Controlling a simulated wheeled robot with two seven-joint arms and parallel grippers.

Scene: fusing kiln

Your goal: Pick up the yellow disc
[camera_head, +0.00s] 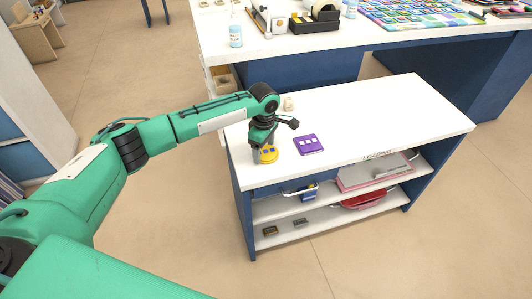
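The yellow disc (268,156) has small blue marks on its face. It shows near the left front edge of the white top of the low unit. My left gripper (264,146) points down right at the disc and covers its upper part. The fingertips are too small and too hidden to tell whether they are open or shut on it. I cannot tell whether the disc rests on the top or is slightly raised. My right gripper is not in view.
A purple square tile (308,145) lies just right of the disc. A small beige block (288,103) stands behind it. The white top (400,110) is clear to the right. Shelves below hold a red tray (364,199). A larger workbench (290,45) stands behind, with a bottle (236,33).

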